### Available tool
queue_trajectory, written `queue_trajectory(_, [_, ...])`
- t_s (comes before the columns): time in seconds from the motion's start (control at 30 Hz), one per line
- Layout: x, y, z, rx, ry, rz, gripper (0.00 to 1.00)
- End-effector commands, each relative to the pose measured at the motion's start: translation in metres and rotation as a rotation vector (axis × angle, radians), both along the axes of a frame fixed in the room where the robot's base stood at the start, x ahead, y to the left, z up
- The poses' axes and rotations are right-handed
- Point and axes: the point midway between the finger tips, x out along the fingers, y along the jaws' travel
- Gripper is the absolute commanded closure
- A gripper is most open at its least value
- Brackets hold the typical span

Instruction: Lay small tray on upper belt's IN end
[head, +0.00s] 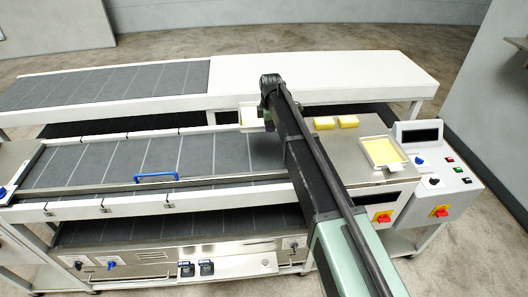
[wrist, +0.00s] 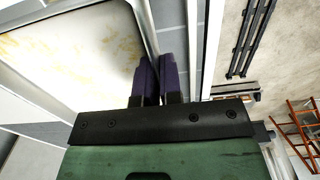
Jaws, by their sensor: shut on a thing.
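A small tray (head: 249,116), pale with a white rim, shows in the head view just left of my arm's end. In the wrist view the tray (wrist: 75,50) fills the upper left, its inside whitish with yellow smears. My gripper (wrist: 158,75) is shut on the tray's near right edge with two dark purple fingers. In the head view the fingers are hidden behind my arm. The tray appears over the back edge of a grey belt with light cross lines (head: 120,162), near its right end; its height above it is unclear.
A blue handle (head: 156,177) sits along the belt's front. A long white table (head: 330,75) stands behind. A control box (head: 432,170) stands far right.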

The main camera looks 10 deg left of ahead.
Motion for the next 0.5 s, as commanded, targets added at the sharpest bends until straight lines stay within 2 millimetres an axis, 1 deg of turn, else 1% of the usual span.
queue_trajectory(0.13, [0.000, 0.000, -0.003, 0.000, 0.000, 0.022, 1.00])
queue_trajectory(0.17, [0.000, 0.000, -0.006, 0.000, 0.000, 0.022, 1.00])
queue_trajectory(0.23, [0.000, 0.000, -0.020, 0.000, 0.000, 0.021, 1.00])
queue_trajectory(0.27, [0.000, 0.000, -0.028, 0.000, 0.000, 0.021, 1.00])
queue_trajectory(0.37, [0.000, 0.000, -0.063, 0.000, 0.000, 0.020, 1.00])
queue_trajectory(0.4, [0.000, 0.000, -0.078, 0.000, 0.000, 0.020, 1.00])
queue_trajectory(0.5, [0.000, 0.000, -0.114, 0.000, 0.000, 0.019, 1.00])
